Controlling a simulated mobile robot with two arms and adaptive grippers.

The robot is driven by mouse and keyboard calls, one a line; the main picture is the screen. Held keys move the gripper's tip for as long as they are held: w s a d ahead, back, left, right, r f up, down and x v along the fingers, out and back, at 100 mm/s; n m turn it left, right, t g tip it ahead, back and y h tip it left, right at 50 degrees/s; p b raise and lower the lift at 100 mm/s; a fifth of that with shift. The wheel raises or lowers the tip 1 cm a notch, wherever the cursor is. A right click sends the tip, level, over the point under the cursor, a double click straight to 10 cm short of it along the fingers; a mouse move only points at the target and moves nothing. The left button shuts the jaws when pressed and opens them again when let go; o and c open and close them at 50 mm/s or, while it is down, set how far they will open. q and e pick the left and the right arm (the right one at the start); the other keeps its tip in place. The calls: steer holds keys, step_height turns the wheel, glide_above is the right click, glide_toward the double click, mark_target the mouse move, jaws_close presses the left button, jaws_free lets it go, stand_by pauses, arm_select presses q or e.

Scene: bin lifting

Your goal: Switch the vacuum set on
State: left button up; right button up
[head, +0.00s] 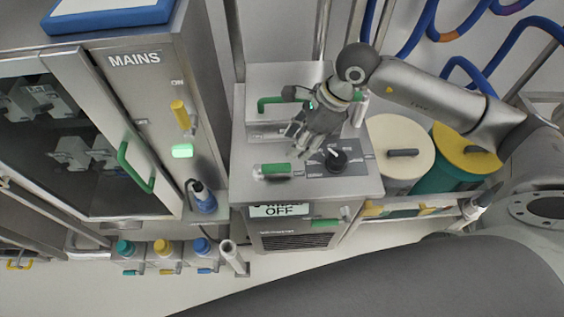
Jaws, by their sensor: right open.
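The vacuum set (350,187) is a metal cabinet in the middle of the head view. Its top carries a black rotary knob (336,161) with a pale pointer mark, and a green and silver cylindrical part (271,171). A pale sign (280,210) on its front edge reads OFF, with its upper line partly cut off. My right gripper (309,146) is open and empty over the top, just beyond and left of the knob. It appears apart from the knob and hides part of the panel. My left gripper is not in view.
A steel cabinet labelled MAINS (135,82) stands at left, with a yellow lever (181,115) and a lit green lamp (182,151). Lidded drums, one cream (399,135) and one yellow (462,150), stand at right. Small capped bottles (163,258) line the lower left.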

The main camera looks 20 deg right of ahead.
mark_target(281, 166)
steer(key=p+x, duration=0.3)
steer(key=x, duration=0.6)
steer(key=shift+a+f, duration=0.15)
steer(key=shift+f, duration=0.2)
steer(key=shift+w+a+f, duration=0.1)
steer(key=shift+a+f, duration=0.05)
steer(key=shift+f, duration=0.3)
steer(key=shift+c, duration=0.3)
jaws_close()
